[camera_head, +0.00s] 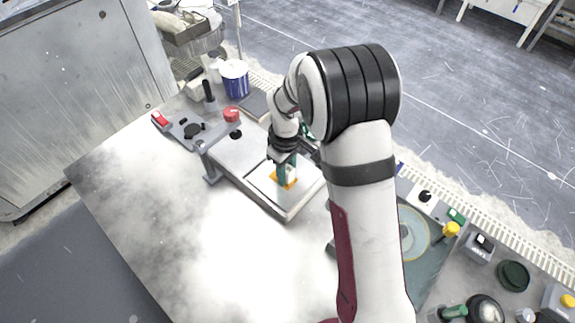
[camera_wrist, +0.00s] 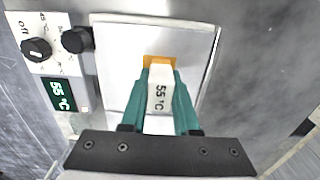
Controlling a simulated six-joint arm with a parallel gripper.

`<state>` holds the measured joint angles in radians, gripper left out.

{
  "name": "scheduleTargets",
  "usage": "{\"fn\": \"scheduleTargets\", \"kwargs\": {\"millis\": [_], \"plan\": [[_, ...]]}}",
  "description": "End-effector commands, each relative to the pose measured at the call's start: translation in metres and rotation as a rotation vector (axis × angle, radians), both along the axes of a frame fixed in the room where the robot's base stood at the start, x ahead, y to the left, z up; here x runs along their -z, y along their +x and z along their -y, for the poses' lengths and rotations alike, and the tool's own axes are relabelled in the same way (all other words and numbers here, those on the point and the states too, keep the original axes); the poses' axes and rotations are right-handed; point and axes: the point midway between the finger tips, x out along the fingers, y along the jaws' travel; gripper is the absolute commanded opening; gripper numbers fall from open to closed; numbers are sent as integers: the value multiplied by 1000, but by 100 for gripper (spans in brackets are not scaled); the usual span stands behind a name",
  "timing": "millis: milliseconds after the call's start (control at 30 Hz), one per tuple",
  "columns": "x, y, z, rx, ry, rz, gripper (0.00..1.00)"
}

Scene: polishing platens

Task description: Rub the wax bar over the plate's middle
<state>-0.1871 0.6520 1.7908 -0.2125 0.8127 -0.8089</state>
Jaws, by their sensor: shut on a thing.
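The plate (camera_head: 308,180) is a pale square surface on a metal heater unit; it also shows in the wrist view (camera_wrist: 119,52). My gripper (camera_head: 286,170) is over the plate's middle, its green fingers (camera_wrist: 160,88) shut on the wax bar (camera_wrist: 160,92), a whitish block marked "55 °C". An orange patch (camera_head: 284,183) lies at the bar's lower end and shows past the bar in the wrist view (camera_wrist: 159,61). I cannot tell whether it belongs to the bar or the plate, nor whether the bar touches the plate. The fingers hide part of the bar.
The heater's knobs (camera_wrist: 37,50) and green display (camera_wrist: 59,95) reading 55 °C sit beside the plate. A red-knobbed fixture (camera_head: 232,115) and a blue-and-white tub (camera_head: 234,79) stand behind. A round platen (camera_head: 412,236) is at right. The bench's front left is clear.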

Motion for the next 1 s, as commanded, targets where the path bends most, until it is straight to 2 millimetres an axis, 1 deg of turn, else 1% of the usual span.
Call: {"fn": "scheduleTargets", "kwargs": {"millis": [100, 267, 767, 1000], "plan": [[0, -11, -5, -2, 1, -2, 0], [0, -23, -8, -1, 0, -1, 0], [0, 12, 26, 1, -1, -1, 0], [0, -3, 11, -2, 0, -1, 0]]}}
